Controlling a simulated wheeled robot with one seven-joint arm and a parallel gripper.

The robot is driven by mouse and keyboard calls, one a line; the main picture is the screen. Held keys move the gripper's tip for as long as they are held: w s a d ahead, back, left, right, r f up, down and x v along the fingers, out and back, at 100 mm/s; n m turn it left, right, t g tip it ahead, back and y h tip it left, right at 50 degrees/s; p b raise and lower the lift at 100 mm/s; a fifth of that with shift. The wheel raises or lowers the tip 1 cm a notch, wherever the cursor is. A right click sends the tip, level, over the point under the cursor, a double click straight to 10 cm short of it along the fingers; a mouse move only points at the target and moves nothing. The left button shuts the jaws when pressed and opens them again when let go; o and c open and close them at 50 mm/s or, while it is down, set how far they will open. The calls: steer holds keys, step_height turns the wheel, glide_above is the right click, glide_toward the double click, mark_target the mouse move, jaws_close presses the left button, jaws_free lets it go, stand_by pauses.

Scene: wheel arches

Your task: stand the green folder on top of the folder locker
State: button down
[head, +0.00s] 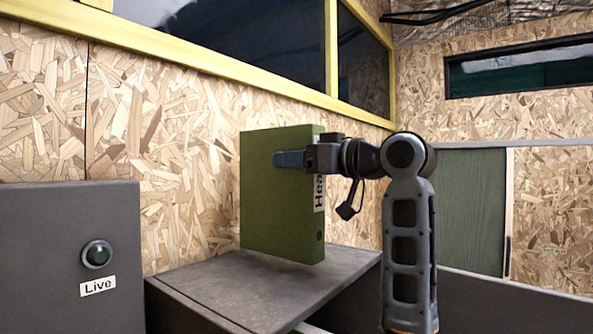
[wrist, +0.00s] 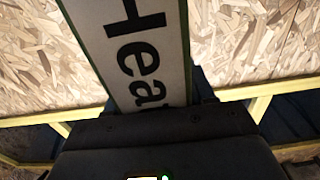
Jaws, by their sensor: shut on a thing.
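The green folder (head: 275,195) stands upright in the head view, with a white label on its spine. My gripper (head: 292,159) is shut on the upper part of its spine side, from the right. The folder's lower edge is at or just above the grey top of a low cabinet (head: 225,295), which appears to be the folder locker. I cannot tell whether the two touch. In the wrist view the folder's labelled spine (wrist: 140,50) runs up from my gripper, and the fingertips are mostly hidden.
A grey box (head: 60,230) with a round green lamp and a "Live" label stands to the left. A chipboard wall with a yellow-framed window (head: 240,35) is behind. A green door (head: 470,210) is at the back right. The cabinet top's front left is bare.

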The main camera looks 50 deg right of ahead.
steer(key=shift+f, duration=1.2)
steer(key=shift+c, duration=2)
jaws_free()
steer(key=s+b, duration=0.2)
steer(key=s, duration=1)
steer(key=shift+d, duration=0.2)
